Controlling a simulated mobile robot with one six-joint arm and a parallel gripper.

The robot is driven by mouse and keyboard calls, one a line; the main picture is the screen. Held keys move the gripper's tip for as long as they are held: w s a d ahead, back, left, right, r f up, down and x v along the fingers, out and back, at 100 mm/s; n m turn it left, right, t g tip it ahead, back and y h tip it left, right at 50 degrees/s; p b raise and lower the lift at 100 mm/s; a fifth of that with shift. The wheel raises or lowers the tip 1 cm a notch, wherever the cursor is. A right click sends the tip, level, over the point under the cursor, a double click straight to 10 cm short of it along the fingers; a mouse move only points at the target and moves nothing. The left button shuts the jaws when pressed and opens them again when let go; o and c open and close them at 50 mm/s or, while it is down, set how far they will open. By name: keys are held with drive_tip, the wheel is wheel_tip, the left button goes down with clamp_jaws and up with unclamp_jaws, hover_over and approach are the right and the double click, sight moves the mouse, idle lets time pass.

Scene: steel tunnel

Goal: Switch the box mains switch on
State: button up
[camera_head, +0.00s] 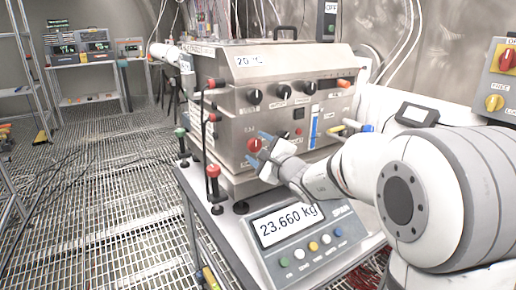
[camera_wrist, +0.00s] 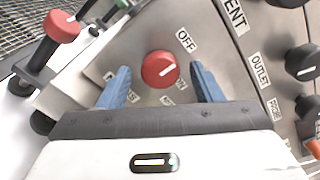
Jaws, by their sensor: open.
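The box mains switch is a round red knob (camera_head: 254,145) low on the front of the steel box (camera_head: 225,120). In the wrist view the red knob (camera_wrist: 158,70) has a white pointer line slanting right and slightly up. An OFF label (camera_wrist: 186,40) is above right of it; smaller labels below are partly hidden by my fingers and cannot be read. My gripper (camera_head: 260,149) is open at the knob. In the wrist view its blue fingers (camera_wrist: 160,76) stand on either side of the knob, with visible gaps; contact is not seen.
Black knobs (camera_head: 255,97) line the panel above. Red-topped clamp posts (camera_head: 213,172) stand left of the box. A scale (camera_head: 295,240) reading 23.660 kg is in front, below my gripper. A yellow-knobbed switch box (camera_head: 497,85) is at right. The grating floor at left is mostly clear.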

drive_tip(key=shift+w+a, duration=0.2)
drive_tip(key=c, duration=1)
